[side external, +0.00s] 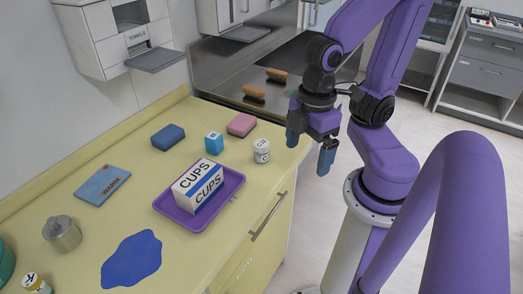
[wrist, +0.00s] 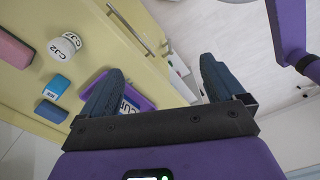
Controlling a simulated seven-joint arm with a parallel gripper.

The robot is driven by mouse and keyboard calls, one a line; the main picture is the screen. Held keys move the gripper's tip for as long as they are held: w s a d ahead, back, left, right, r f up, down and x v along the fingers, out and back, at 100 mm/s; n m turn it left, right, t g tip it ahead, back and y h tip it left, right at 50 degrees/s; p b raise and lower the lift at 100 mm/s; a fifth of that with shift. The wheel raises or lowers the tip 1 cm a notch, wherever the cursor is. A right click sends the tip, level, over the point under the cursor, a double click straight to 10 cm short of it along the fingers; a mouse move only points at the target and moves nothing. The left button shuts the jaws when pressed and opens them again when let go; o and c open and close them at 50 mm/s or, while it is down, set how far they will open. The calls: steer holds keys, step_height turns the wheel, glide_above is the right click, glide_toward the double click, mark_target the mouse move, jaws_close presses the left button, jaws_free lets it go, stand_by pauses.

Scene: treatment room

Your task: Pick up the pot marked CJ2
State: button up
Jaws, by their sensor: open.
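The pot marked CJ2 is a small white pot with dark lettering. It stands on the yellow counter (side external: 170,187) near its right end in the side view (side external: 261,151). In the wrist view the pot (wrist: 65,46) is at the upper left, with CJ2 readable on its lid and side. My gripper (side external: 308,152) is open and empty, to the right of the pot and above it, by the counter's edge. In the wrist view its two fingers (wrist: 161,68) are wide apart, and the pot lies outside them to the left.
A purple tray (side external: 222,203) holds a CUPS box (side external: 197,187).

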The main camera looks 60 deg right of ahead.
steer(key=c, duration=0.3)
steer(key=n+t+h, duration=0.5)
steer(key=n+h, duration=0.5)
steer(key=h, duration=0.3)
glide_toward(262, 144)
steer(key=x, duration=0.7)
steer(key=shift+a, duration=0.1)
steer(key=shift+f+x, duration=0.15)
steer(key=shift+x, duration=1.25)
steer(key=shift+f+x, duration=0.15)
steer(key=shift+x, duration=1.2)
